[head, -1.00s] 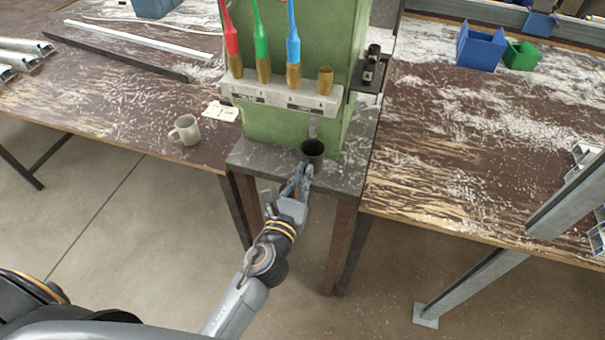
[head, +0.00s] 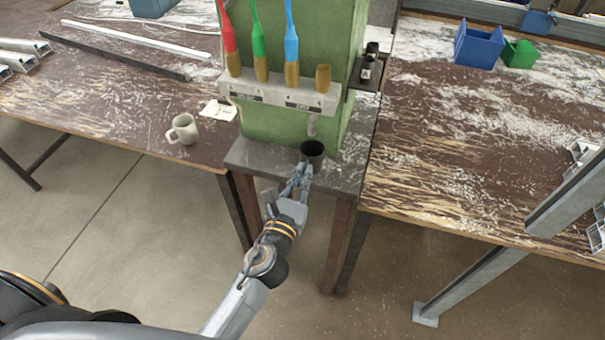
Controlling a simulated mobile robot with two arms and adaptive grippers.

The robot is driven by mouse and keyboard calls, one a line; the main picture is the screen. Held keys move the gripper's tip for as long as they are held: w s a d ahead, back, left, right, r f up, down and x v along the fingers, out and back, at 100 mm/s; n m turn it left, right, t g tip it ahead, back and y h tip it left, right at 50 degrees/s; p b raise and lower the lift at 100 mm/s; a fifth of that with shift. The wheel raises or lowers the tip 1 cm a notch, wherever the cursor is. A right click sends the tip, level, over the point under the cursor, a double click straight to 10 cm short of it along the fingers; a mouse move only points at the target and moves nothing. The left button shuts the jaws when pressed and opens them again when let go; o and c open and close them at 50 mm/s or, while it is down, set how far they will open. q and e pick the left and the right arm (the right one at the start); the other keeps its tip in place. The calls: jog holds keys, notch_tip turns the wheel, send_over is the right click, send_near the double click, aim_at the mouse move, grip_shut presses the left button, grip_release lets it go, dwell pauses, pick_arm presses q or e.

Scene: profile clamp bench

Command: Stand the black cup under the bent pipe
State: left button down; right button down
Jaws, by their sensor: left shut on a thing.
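The black cup (head: 313,149) stands upright at the front of the dark grey ledge of the green machine. The short grey bent pipe (head: 312,125) hangs from the underside of the pale block, just above the cup in the picture. The cup appears slightly in front of the pipe; the exact depth is hard to tell. My left gripper (head: 303,174) reaches in from the front and is shut on the near side of the cup, its fingers hiding part of the wall. My right gripper is out of view.
A pale mug (head: 184,129) and a paper card (head: 218,111) lie left of the machine. Brass fittings with red, green and blue hoses top the pale block (head: 280,94). Black fittings (head: 370,64) sit on a side shelf. Blue (head: 480,46) and green (head: 519,54) bins stand far right.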

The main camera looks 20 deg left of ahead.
pick_arm(q)
jog(key=shift+f, duration=0.1)
jog(key=c, duration=1.4)
grip_release()
jog(key=shift+s+a+b, duration=0.2)
jog(key=shift+s+b, duration=1.5)
jog(key=shift+s, duration=3.3)
